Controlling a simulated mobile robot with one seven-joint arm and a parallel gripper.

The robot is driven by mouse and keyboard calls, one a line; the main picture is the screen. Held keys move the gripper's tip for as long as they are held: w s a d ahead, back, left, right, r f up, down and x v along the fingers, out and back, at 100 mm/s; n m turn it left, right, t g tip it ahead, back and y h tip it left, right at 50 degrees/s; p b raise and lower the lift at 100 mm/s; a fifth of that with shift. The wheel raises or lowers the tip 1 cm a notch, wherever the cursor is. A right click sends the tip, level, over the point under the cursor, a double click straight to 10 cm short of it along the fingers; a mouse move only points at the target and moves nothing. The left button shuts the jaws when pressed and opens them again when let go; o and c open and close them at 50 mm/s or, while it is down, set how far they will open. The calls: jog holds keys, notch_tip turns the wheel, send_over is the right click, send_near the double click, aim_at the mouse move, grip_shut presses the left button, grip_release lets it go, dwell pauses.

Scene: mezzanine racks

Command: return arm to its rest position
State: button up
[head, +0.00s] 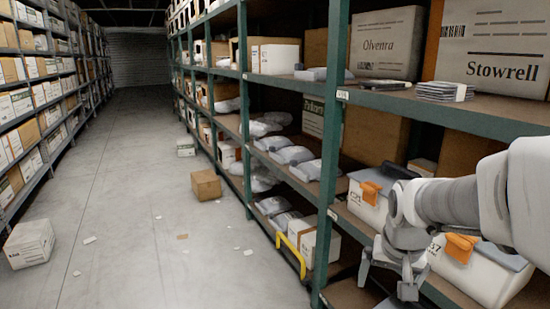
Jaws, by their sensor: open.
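My gripper (385,277) is at the lower right in the head view, at the end of my pale grey arm (450,203). Its fingers point down and are spread apart, with nothing visible between them. It is in front of the right-hand rack, near a white bin with an orange latch (368,200) and a second white bin with an orange latch (490,272). The arm covers part of both bins. I cannot tell whether the gripper touches the shelf or a bin.
A green rack post (328,150) stands left of my arm. A shelf edge (430,110) with a stack of envelopes (445,91) is above it. A yellow handle (291,255) juts out low. The aisle floor (130,190) is mostly free, with a brown box (206,184) and a white box (30,243).

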jog(key=s+a+r+n+t+y, duration=0.1)
jog(key=s+a+r+n, duration=0.2)
jog(key=s, duration=0.4)
jog(key=s+a+r+n+t, duration=0.1)
jog(key=s+a+r, duration=0.2)
jog(key=s+a, duration=0.35)
notch_tip(320, 180, up, 22)
jog(key=s+d+p, duration=0.1)
jog(key=d+p, duration=0.1)
jog(key=p, duration=2)
jog(key=shift+s+d, duration=0.15)
